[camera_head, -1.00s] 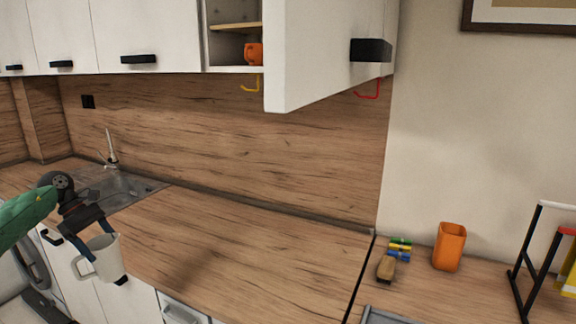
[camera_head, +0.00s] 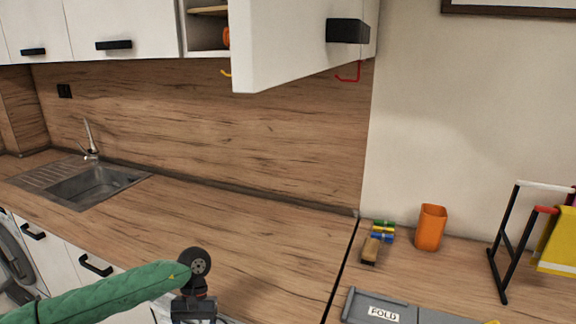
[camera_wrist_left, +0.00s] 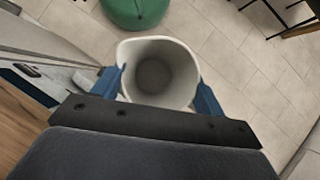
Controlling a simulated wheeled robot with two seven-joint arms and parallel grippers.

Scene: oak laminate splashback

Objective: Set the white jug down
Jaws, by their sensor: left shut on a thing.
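The white jug (camera_wrist_left: 152,72) shows in the left wrist view with its open mouth toward the camera, and it looks empty. My left gripper (camera_wrist_left: 162,90) is shut on it, with a blue finger on either side of its wall. In the head view my green left arm comes in from the left and its wrist is at the bottom edge, in front of the counter. The fingers and the jug are out of the picture there. My right gripper is in neither view.
The wooden counter (camera_head: 225,215) is bare between the sink (camera_head: 95,185) and the seam on the right. Beyond it are an orange cup (camera_head: 430,228), a brush (camera_head: 370,250), a grey tray marked FOLD (camera_head: 350,308) and a black rack (camera_head: 505,245). An open cabinet door (camera_head: 290,40) hangs above.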

